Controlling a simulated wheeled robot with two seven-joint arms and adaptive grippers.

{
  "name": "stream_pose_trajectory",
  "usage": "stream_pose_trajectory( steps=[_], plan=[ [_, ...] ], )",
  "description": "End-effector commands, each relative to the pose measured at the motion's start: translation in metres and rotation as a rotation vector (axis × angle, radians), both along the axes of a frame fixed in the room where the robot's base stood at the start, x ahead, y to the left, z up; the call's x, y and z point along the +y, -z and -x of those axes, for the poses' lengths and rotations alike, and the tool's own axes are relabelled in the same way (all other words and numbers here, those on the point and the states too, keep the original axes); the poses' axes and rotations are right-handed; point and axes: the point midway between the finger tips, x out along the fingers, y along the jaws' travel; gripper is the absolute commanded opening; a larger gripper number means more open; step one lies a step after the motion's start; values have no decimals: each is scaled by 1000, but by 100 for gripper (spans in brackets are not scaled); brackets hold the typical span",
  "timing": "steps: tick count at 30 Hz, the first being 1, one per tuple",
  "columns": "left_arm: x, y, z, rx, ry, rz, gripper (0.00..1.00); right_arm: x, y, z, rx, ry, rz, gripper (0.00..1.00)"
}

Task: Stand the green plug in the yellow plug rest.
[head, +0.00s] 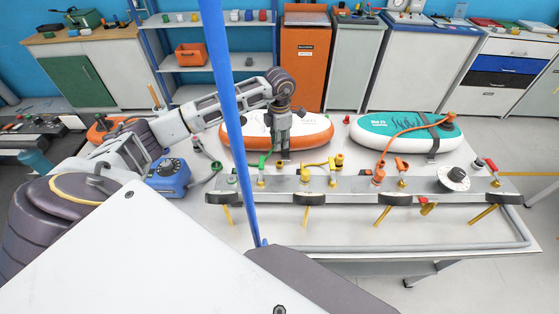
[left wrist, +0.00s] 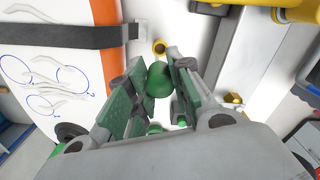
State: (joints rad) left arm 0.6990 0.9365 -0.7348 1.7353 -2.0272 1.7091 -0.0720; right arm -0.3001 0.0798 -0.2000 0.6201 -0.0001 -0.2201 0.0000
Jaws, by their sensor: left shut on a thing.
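My left gripper (head: 283,158) is lowered between the orange-and-white board and the metal manifold bar. In the left wrist view my left gripper (left wrist: 157,92) is shut on a rounded green plug (left wrist: 159,80), held between its green-padded fingers. A small yellow ring with a dark centre (left wrist: 160,47), which looks like the yellow plug rest, shows just beyond the plug on the white surface. The plug appears apart from it, but its height above the surface is hard to tell. In the head view the gripper hides the plug. My right gripper is not in view.
The orange-and-white board (head: 240,137) lies behind the gripper, and a teal board (head: 385,130) lies to the right. The manifold bar (head: 355,185) with coloured valves and hoses runs along the front. A blue pump box (head: 168,177) stands left. A blue post (head: 232,120) crosses the view.

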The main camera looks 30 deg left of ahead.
Motion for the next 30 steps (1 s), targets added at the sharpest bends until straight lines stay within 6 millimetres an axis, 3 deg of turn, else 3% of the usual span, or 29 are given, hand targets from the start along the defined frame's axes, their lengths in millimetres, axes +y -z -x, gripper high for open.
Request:
stream_pose_trajectory(
  steps=[12, 24, 30],
  plan=[
    [0, 48, 0, 1, 1, 1, 0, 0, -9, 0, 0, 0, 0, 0],
    [0, 52, 0, 0, 0, 0, 0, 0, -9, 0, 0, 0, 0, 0],
    [0, 67, 1, 1, 0, 0, 0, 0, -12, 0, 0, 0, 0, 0]
  ],
)
